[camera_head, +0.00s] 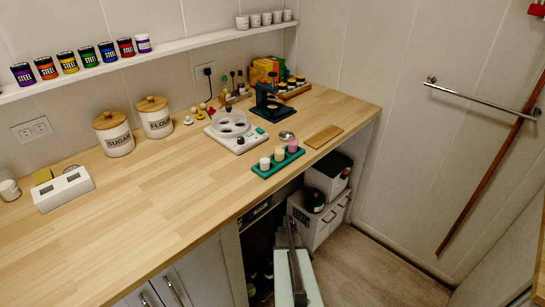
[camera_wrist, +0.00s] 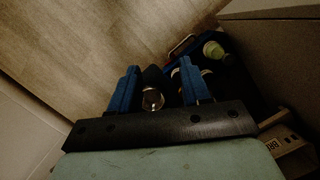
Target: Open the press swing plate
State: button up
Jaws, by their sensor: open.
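A dark blue press (camera_head: 266,102) stands upright on the counter toward the back right, next to a white base with round dark wells. Its swing plate is too small to make out, so I cannot tell how it is set. My gripper shows in the wrist view (camera_wrist: 160,88) with its two blue fingers apart and nothing held between them. In the head view my gripper hangs low, in front of the counter's front edge and below its top, well away from the press.
A green tray (camera_head: 278,164) with several small jars, a wooden board (camera_head: 324,136) and a round metal lid (camera_head: 287,136) lie in front of the press. The open under-counter space holds dark bottles and a white cabinet (camera_head: 318,219). Floor (camera_head: 385,280) is clear at right.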

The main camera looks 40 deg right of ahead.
jog(key=d+r+m+t, duration=0.3)
jog(key=d+r+m, duration=0.6)
jog(key=d+r, duration=1.3)
jog(key=s+d+r+m+t+h, duration=0.15)
jog(key=s+d+r+m, duration=0.35)
jog(key=d+r, duration=0.85)
notch_tip(320, 180, up, 28)
jog(key=n+t, duration=0.2)
jog(key=n, duration=1.6)
send_over(272, 111)
jog(key=s+a, duration=0.1)
jog(key=s, duration=0.4)
jog(key=shift+h, duration=0.45)
jog(key=x, duration=1.2)
jog(key=shift+f, duration=0.4)
jog(key=shift+c, duration=0.3)
